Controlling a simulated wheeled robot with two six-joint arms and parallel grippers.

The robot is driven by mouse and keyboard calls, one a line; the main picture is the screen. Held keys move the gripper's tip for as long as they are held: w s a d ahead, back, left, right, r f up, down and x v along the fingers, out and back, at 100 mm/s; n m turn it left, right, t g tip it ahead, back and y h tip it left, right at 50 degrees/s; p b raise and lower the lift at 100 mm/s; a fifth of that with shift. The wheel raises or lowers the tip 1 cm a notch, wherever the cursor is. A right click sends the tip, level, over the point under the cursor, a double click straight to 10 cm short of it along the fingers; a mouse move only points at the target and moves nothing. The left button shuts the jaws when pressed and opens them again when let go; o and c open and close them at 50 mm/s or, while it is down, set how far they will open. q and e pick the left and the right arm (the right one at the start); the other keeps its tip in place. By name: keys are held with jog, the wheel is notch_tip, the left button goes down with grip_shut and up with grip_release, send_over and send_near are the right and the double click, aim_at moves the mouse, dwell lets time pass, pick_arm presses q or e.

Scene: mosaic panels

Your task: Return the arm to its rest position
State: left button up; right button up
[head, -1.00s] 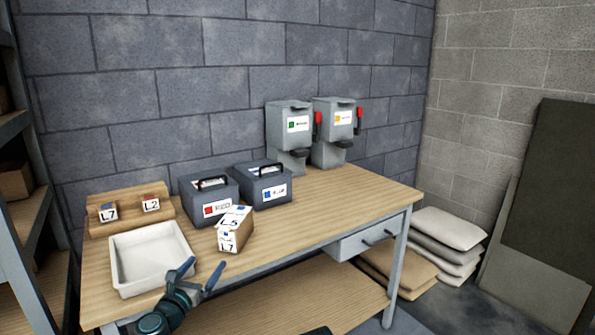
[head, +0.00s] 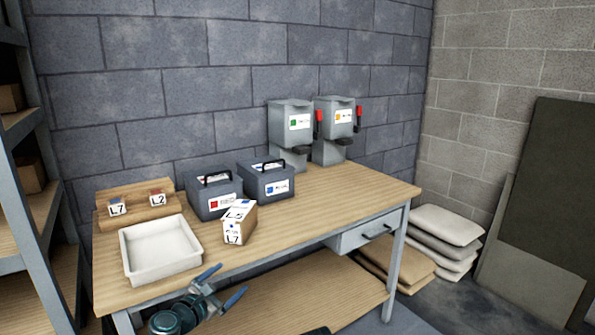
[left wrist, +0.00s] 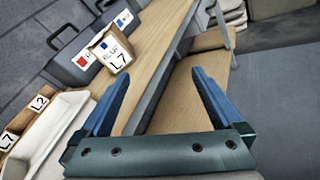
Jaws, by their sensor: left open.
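My left gripper (head: 222,284) is open and empty, low at the table's front edge in the head view. Its two blue fingers (left wrist: 158,95) stand wide apart in the left wrist view, with nothing between them but the table edge and floor behind. My left arm comes in from the bottom of the head view. My right gripper is not clearly in view.
A wooden table (head: 330,205) holds a white tray (head: 160,268), a cardboard box labelled L7 (head: 240,222), two dark cases (head: 216,190) (head: 267,182), a wooden rack (head: 135,208) and two grey dispensers (head: 290,135) (head: 336,128). A shelf stands left; sacks (head: 445,235) lie right.

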pick_arm(q)
jog(key=s+d+f+m+g, duration=0.4)
jog(key=f+m, duration=0.2)
jog(key=m, duration=0.2)
jog(key=s+d+f+m+g, duration=0.3)
jog(key=s+f+m+g, duration=0.1)
jog(key=f+m, duration=0.25)
jog(key=s+a+f+m+g+y, duration=0.65)
jog(key=s+m, duration=0.25)
jog(key=m, duration=0.3)
jog(key=s+d+m+y, duration=0.1)
jog(key=s+d+m, duration=0.35)
jog(key=d, duration=0.75)
notch_tip(320, 180, up, 16)
jog(key=s+n+p, duration=0.1)
jog(key=p, duration=1.4)
jog(key=shift+s+r+g, duration=0.2)
jog(key=shift+s+g, duration=0.05)
jog(key=shift+g, duration=0.1)
jog(key=shift+c, duration=0.2)
